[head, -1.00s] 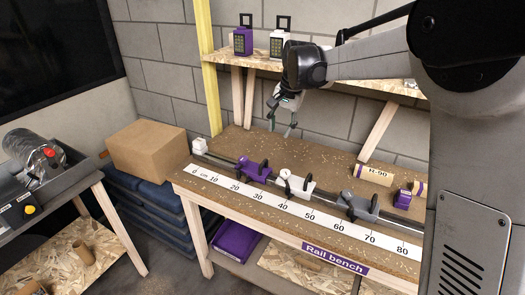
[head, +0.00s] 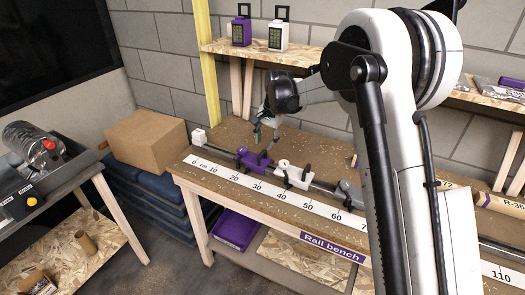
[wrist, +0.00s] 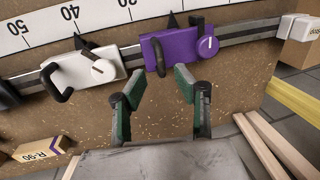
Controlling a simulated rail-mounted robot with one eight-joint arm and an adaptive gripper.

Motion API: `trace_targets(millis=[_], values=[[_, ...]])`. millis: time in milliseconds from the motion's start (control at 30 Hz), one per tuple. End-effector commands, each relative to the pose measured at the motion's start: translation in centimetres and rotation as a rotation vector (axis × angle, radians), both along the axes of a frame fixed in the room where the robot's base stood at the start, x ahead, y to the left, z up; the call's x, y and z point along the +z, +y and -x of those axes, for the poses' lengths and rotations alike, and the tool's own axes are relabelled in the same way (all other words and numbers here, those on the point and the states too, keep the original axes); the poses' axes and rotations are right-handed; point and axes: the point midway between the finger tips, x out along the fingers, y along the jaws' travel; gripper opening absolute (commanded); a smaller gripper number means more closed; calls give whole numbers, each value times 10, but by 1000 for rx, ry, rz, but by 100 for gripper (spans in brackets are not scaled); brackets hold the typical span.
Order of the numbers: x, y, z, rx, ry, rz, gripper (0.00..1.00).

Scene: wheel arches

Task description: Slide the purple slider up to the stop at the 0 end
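The purple slider (head: 251,160) sits on the bench rail, nearer the 0 end than the middle, between a white stop block (head: 199,137) at the 0 end and a white slider (head: 295,176). In the wrist view the purple slider (wrist: 182,50) has a round knob, a black pointer and a black loop handle. The stop (wrist: 300,27) is at the upper right there, with bare rail between. My gripper (wrist: 158,88) is open and empty, its green-padded fingers just short of the slider and apart from it. In the head view my gripper (head: 265,134) is above and behind the slider.
A grey slider (head: 350,193) is farther along the rail. The white scale (head: 225,176) runs along the front of the bench. A cardboard box (head: 147,143) stands left of the bench. Purple and white devices stand on the shelf behind. My arm hides part of the bench.

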Motion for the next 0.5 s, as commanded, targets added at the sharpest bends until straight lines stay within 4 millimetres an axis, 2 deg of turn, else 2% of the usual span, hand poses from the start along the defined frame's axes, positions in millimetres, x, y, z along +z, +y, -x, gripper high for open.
trace_targets(millis=[200,500], values=[[-33,6,-4,1,0,0,30],[-51,9,-5,1,0,0,30]])
